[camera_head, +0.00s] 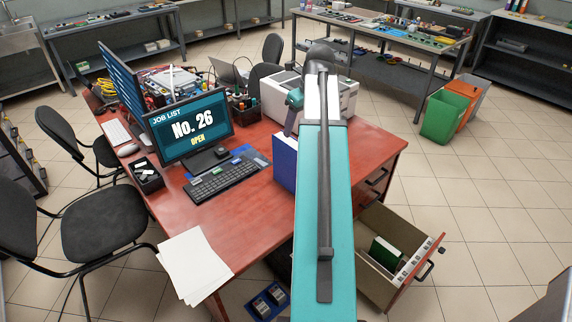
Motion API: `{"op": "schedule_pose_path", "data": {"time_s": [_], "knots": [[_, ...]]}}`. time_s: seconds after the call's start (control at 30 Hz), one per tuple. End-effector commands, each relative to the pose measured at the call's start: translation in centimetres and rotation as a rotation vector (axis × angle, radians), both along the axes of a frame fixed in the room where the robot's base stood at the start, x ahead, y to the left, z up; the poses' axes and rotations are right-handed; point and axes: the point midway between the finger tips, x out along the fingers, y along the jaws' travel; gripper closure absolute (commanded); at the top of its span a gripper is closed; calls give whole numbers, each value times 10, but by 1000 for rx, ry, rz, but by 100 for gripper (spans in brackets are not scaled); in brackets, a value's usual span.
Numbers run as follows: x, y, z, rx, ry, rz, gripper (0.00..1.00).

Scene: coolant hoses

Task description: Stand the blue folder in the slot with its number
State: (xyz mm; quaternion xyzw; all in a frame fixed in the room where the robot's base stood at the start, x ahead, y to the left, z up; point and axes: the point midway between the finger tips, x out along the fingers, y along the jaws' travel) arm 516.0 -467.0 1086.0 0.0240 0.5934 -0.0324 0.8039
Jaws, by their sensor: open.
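The blue folder (284,163) stands upright on the red desk, left of my teal arm, which hides its right part. An open drawer (369,277) sticks out at the desk's right side. A green folder (386,252) is in it, beside a row of white labels (415,260) whose numbers are too small to read. The monitor (192,126) reads "JOB LIST No. 26 OPEN". My gripper does not show; my own arm blocks the view near the folder, so I cannot tell whether it touches it.
The red desk (255,215) also holds a keyboard (224,178), a white printer (275,100) and loose papers (195,262). Black chairs (100,225) stand at the left. Green (444,115) and orange bins stand at the right. The floor right of the drawer is clear.

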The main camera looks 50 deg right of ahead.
Motion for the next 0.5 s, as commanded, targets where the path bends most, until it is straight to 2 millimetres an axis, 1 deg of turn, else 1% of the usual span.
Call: {"op": "schedule_pose_path", "data": {"time_s": [0.3,0.5], "knots": [[2,2,-1,-1,0,5,43],[6,3,-10,0,0,6,43]]}}
